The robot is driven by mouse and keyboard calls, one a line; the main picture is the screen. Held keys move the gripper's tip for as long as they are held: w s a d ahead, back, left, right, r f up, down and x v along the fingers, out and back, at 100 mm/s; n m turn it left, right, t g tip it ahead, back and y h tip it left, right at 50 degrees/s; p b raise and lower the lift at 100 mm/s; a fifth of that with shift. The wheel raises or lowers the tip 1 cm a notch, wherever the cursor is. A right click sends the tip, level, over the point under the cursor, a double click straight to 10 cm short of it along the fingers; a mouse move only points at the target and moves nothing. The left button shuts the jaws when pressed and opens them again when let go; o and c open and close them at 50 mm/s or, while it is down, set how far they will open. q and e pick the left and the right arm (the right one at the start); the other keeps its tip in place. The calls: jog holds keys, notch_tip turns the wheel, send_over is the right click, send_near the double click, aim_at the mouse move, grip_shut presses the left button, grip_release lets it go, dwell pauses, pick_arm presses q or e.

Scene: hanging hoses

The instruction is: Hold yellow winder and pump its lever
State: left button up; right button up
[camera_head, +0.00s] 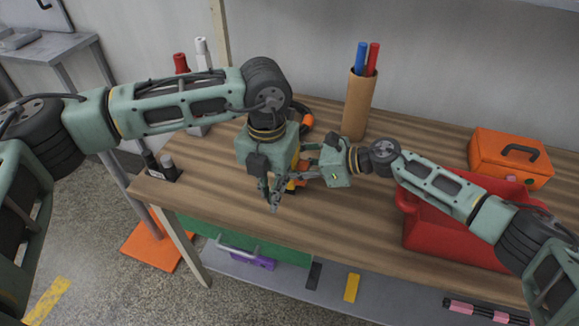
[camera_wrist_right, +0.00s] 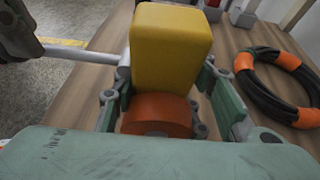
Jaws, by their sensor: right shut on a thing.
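The yellow winder (camera_head: 294,163) is mostly hidden between my two grippers on the wooden bench in the head view. In the right wrist view the winder (camera_wrist_right: 171,50) has a block-shaped yellow body and an orange round part (camera_wrist_right: 158,112). My right gripper (camera_head: 308,174) is shut on the winder, with one finger on either side of it. A grey lever (camera_wrist_right: 85,54) sticks out to the left from the yellow body. My left gripper (camera_head: 271,192) points down beside the winder, near the lever; whether its fingers touch the lever cannot be made out.
A black hose coil with orange bands (camera_wrist_right: 278,82) lies right of the winder in the wrist view. A cardboard tube (camera_head: 359,108) holds blue and red sticks. A red bin (camera_head: 435,228) and an orange toolbox (camera_head: 510,160) stand at right. The bench's front edge is close.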

pick_arm(q)
jog(key=shift+d+f, duration=0.1)
jog(key=shift+f, duration=0.85)
pick_arm(e)
jog(key=shift+a, duration=0.1)
pick_arm(q)
jog(key=shift+r, duration=2.65)
jog(key=shift+w+d+r, duration=0.1)
jog(key=shift+w+r, duration=0.25)
jog(key=shift+r, duration=0.55)
jog(key=shift+w+r, duration=0.3)
jog(key=shift+r, duration=0.55)
notch_tip(320, 180, up, 5)
pick_arm(e)
jog(key=o, duration=1.5)
